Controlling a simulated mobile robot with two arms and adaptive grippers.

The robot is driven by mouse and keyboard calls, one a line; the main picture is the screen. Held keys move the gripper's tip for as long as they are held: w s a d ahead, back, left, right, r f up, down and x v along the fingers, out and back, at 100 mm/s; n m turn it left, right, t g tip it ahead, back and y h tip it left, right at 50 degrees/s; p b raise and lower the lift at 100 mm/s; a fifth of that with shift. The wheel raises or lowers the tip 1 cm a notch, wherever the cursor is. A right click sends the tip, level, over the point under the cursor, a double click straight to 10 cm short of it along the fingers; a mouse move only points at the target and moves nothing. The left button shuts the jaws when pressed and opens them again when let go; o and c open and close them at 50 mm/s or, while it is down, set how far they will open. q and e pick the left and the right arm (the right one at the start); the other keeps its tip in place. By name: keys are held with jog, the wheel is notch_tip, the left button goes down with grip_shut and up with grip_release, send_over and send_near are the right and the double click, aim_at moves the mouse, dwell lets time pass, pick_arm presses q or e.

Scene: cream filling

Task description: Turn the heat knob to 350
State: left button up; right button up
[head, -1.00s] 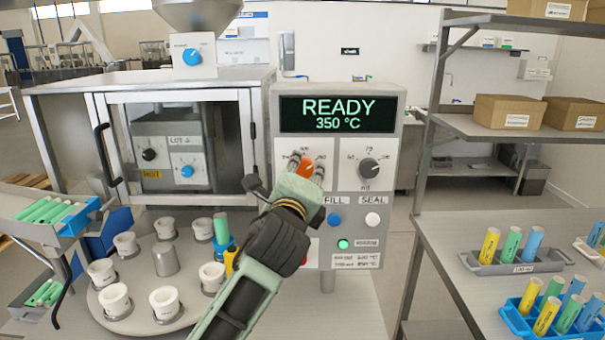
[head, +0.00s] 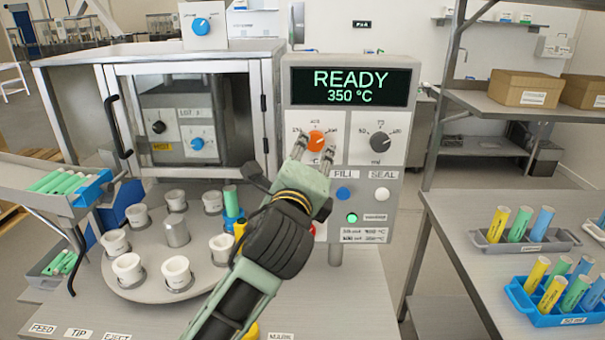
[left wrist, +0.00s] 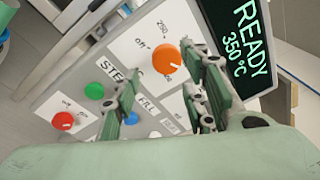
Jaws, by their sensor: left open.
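The orange heat knob (head: 316,141) is on the upper left of the grey control panel (head: 348,62). The display (head: 349,87) reads READY and 350 °C. My left gripper (head: 313,157) is open just below and in front of the knob, its fingers spread to either side and apart from it. In the left wrist view, the orange knob (left wrist: 166,60) lies beyond the spread fingers of the left gripper (left wrist: 165,100), with nothing between them. My right gripper is not in view.
A dark knob (head: 380,142) sits right of the orange one. Below are a blue button (head: 344,193), a white button (head: 381,191) and a lit green button (head: 352,217). A round turntable (head: 205,275) with white cups stands at left. Shelving (head: 480,205) with tube racks is at right.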

pick_arm(q)
jog(key=s, duration=0.6)
jog(key=shift+s+a, duration=0.25)
jog(key=shift+a, duration=0.2)
jog(key=shift+f, duration=0.1)
